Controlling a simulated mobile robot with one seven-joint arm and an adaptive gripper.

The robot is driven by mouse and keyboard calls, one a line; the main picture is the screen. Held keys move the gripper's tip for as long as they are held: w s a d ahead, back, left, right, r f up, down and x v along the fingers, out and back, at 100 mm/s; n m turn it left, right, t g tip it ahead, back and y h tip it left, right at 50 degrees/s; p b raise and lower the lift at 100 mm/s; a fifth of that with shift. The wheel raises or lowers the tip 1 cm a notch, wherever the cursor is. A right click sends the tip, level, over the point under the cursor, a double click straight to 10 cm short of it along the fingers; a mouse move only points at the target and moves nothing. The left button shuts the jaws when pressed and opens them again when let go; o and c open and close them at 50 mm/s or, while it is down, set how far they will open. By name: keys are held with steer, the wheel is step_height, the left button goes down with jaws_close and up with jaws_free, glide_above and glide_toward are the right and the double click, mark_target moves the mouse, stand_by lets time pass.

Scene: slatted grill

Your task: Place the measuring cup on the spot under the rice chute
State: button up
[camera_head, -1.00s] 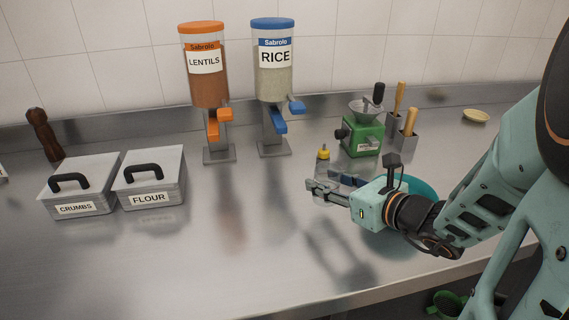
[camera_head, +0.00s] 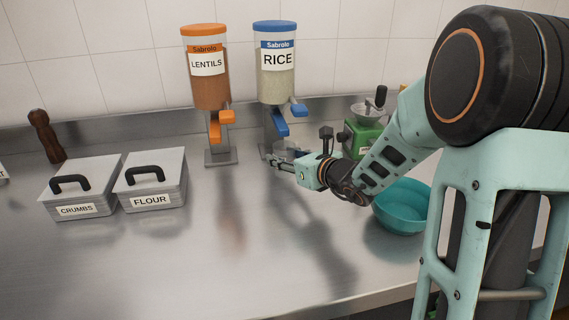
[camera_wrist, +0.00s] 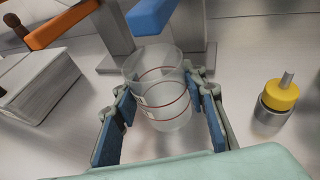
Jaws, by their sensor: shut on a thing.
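The measuring cup (camera_wrist: 160,95) is clear, with dark red lines around it. It sits between the fingertips of my gripper (camera_wrist: 162,90) in the wrist view, and the fingers are shut on it. In the head view my gripper (camera_head: 278,160) is low over the counter, just in front of the rice dispenser (camera_head: 276,80), and the cup is hard to make out there. The dispenser's blue chute (camera_head: 280,127) also shows in the wrist view (camera_wrist: 150,14), just beyond the cup. I cannot tell whether the cup touches the counter.
The lentils dispenser (camera_head: 207,75) with its orange chute (camera_head: 215,133) stands to the left. Crumbs (camera_head: 82,185) and flour (camera_head: 150,178) boxes are farther left. A green grinder (camera_head: 360,140) and teal bowl (camera_head: 403,210) are right. A yellow-topped container (camera_wrist: 278,100) is right of the cup.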

steer(key=shift+f, duration=0.9)
steer(key=shift+d+f, duration=0.1)
steer(key=shift+f+b, duration=0.15)
steer(key=shift+b, duration=0.15)
steer(key=o, duration=1.2)
steer(key=shift+c, duration=0.2)
steer(key=shift+r, duration=0.25)
steer(key=shift+s+d+r+p, duration=0.1)
steer(key=shift+p, duration=0.25)
steer(key=p+v, duration=0.1)
steer(key=v, duration=1)
steer(key=shift+s+d+r, duration=0.15)
steer(key=shift+s, duration=0.1)
